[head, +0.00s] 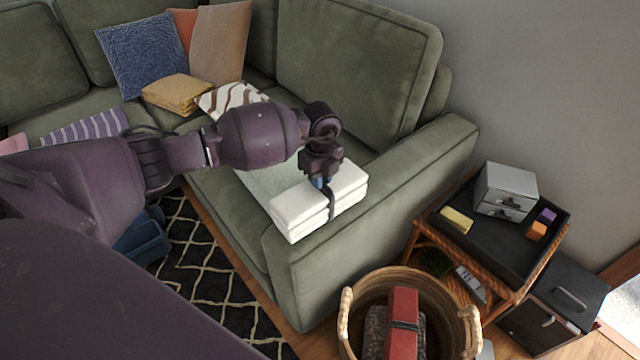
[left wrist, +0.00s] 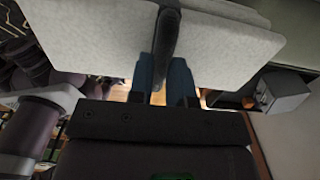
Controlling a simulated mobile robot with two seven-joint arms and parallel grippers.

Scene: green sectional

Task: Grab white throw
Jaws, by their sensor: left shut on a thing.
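The white throw (head: 296,212) is a folded stack with a dark strap around it, at the near end of the green sectional, by the armrest. It also shows in the left wrist view (left wrist: 225,45), large and close. My left gripper (head: 322,184) reaches down to the strap at the middle of the throw and is shut on it; its blue fingertips (left wrist: 165,78) sit on both sides of the strap. Whether the throw is clear of the seat, I cannot tell. My right gripper is not in view.
The sectional's armrest (head: 420,175) is right of the throw. A wicker basket (head: 352,338) holding a red bundle stands on the floor in front. A side table with a black tray (head: 490,240) and a grey drawer box (head: 506,188) is at right. Cushions (head: 143,55) lie farther back.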

